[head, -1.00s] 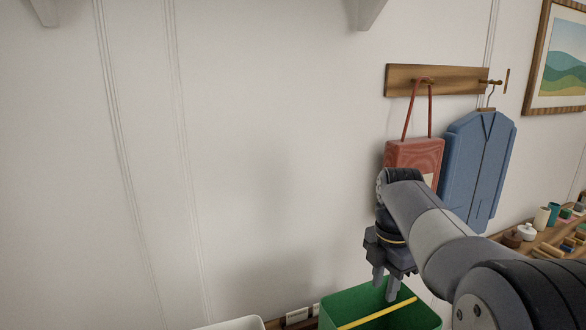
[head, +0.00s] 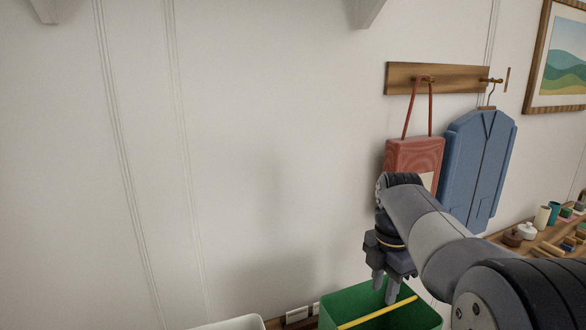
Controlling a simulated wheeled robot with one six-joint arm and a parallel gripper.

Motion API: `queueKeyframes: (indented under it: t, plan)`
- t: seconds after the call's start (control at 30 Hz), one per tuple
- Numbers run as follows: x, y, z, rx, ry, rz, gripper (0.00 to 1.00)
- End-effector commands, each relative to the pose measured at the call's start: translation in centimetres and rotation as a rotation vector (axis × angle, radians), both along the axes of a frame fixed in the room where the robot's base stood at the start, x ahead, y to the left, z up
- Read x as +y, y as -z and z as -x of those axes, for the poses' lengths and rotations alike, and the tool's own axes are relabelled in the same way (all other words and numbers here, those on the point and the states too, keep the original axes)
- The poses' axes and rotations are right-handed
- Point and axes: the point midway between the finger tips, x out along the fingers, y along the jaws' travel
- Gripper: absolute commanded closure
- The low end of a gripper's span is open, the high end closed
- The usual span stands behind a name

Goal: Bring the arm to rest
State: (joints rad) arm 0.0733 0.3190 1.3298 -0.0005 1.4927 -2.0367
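My gripper (head: 385,285) points down over the green bin (head: 358,298) at the bottom of the head view. Its two fingers show a gap between them, and I see nothing held there. The fingertips are near the bin's opening, above or just inside it; I cannot tell which.
A red bag (head: 413,155) and a blue jacket (head: 478,165) hang from a wooden peg rail (head: 440,78) behind my arm. A white container (head: 238,323) stands left of the bin. A shelf (head: 497,238) with several small items is at right. The wall at left is clear.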

Motion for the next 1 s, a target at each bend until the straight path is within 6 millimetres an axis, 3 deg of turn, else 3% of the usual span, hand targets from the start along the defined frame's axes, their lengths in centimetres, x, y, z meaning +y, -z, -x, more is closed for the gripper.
queueKeyframes:
  t: [0.03,0.4,0.63,1.0]
  plan:
    - [0.0,-1.1,-0.1,-0.004,0.000,0.000,0.70]
    - [3.1,-0.1,-5.5,0.004,0.000,-0.001,0.70]
    - [3.0,2.6,-5.3,0.001,0.002,-0.001,0.70]
    - [3.0,3.2,-5.3,0.000,0.002,0.000,0.70]
